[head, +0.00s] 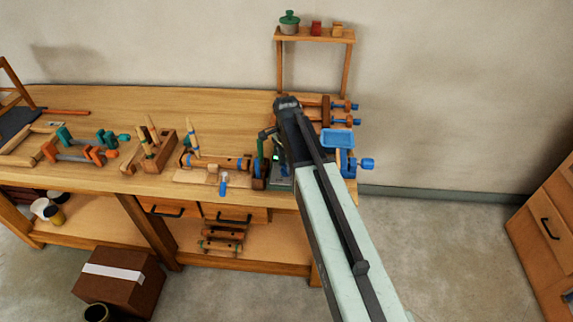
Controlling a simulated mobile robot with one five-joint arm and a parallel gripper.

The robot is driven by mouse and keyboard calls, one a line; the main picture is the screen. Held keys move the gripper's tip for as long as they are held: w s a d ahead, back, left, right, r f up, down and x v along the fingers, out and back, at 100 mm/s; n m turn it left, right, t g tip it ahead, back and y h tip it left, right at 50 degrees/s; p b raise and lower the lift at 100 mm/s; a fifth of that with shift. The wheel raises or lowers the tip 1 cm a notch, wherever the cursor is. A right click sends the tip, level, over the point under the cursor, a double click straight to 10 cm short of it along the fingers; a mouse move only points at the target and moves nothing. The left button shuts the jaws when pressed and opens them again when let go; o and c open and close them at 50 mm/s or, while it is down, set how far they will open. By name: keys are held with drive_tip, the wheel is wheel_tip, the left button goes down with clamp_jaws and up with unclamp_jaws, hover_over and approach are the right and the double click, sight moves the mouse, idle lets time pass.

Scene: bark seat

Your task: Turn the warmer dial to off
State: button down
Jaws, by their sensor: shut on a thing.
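My arm reaches from the lower right up to the bench's right end. Its dark wrist is bent there, and my gripper (277,152) points down behind the arm link. Below the gripper is a small grey-green box (281,182), likely the warmer, mostly covered by my arm. The dial itself is hidden, so its setting cannot be read. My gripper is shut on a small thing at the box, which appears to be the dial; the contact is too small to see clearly.
The wooden bench (90,178) holds orange and teal clamps (72,155), a wooden block with sticks (152,155), and a roller-like tool (215,162). A blue vise (337,140) stands close right of my arm. A small shelf (318,36) rises behind.

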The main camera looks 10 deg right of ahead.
drive_tip(key=n, duration=0.6)
drive_tip(key=shift+n, duration=0.3)
drive_tip(key=n, duration=0.3)
drive_tip(key=shift+n, duration=0.3)
drive_tip(key=n, duration=0.3)
drive_tip(key=shift+n, duration=0.4)
drive_tip(key=n, duration=1.3)
drive_tip(key=shift+n, duration=0.4)
drive_tip(key=shift+s, duration=0.1)
drive_tip(key=c, duration=0.8)
unclamp_jaws()
drive_tip(key=shift+c, duration=0.2)
